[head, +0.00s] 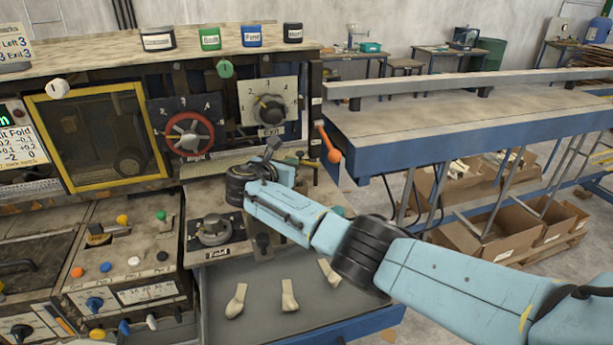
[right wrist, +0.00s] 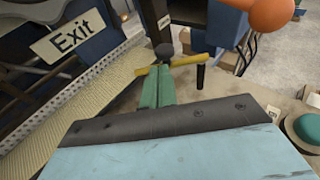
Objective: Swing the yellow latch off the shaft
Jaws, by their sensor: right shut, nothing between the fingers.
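The yellow latch (right wrist: 184,62) shows in the right wrist view as a thin bar lying crosswise just beyond my right fingertips. In the head view my right gripper (head: 270,150) is in front of the machine, below the Exit dial (head: 269,109). My left gripper is not in view.
An orange ball-ended lever (head: 331,148) hangs right of the gripper, beside the blue-edged side table (head: 430,122). A red handwheel (head: 189,134) is to the left. Below, a dark tray (head: 260,290) holds several pale pieces. A green round knob (right wrist: 304,130) is at the wrist view's right.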

